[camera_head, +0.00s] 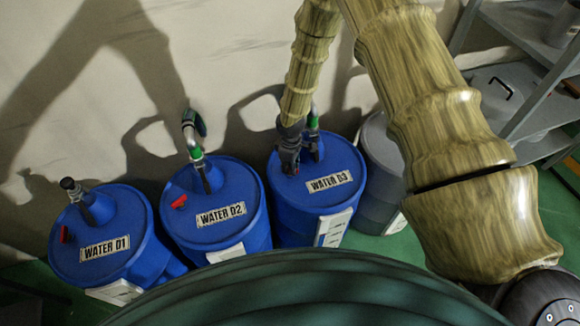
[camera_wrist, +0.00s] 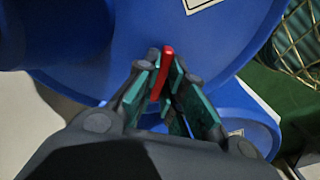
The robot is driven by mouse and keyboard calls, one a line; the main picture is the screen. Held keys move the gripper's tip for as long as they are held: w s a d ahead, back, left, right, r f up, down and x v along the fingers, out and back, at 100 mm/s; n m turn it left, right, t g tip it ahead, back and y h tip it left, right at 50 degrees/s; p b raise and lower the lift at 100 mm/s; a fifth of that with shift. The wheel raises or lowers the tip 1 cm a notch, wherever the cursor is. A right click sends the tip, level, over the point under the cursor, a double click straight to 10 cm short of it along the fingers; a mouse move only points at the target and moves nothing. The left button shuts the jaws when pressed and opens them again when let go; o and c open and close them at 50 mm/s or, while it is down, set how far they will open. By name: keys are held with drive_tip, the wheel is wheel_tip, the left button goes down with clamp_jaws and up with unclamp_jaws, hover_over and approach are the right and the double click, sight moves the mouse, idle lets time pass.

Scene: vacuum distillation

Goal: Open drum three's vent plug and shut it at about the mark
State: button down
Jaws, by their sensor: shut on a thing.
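Drum three (camera_head: 318,205) is a blue drum labelled WATER D3, standing right of the other two blue drums. My gripper (camera_head: 289,165) is over the left part of its lid. In the wrist view my gripper (camera_wrist: 163,90) has its green-padded fingers closed on both sides of the red vent plug (camera_wrist: 166,60), a thin upright red piece on the blue lid. In the head view the fingers cover most of the plug. I cannot tell how far it is turned. A white panel (camera_head: 333,228) shows on the drum's front; its marks are too small to read.
Drums WATER D2 (camera_head: 214,232) and WATER D1 (camera_head: 98,262) stand to the left, each with a red plug. A pipe with a green band (camera_head: 313,125) rises from drum three behind my gripper. A grey drum (camera_head: 384,160) and metal shelves (camera_head: 535,75) stand to the right.

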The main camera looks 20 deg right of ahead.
drive_tip(key=shift+n, duration=0.4)
drive_tip(key=c, duration=1.5)
unclamp_jaws()
wheel_tip(320, 180, up, 12)
drive_tip(key=shift+r, duration=0.1)
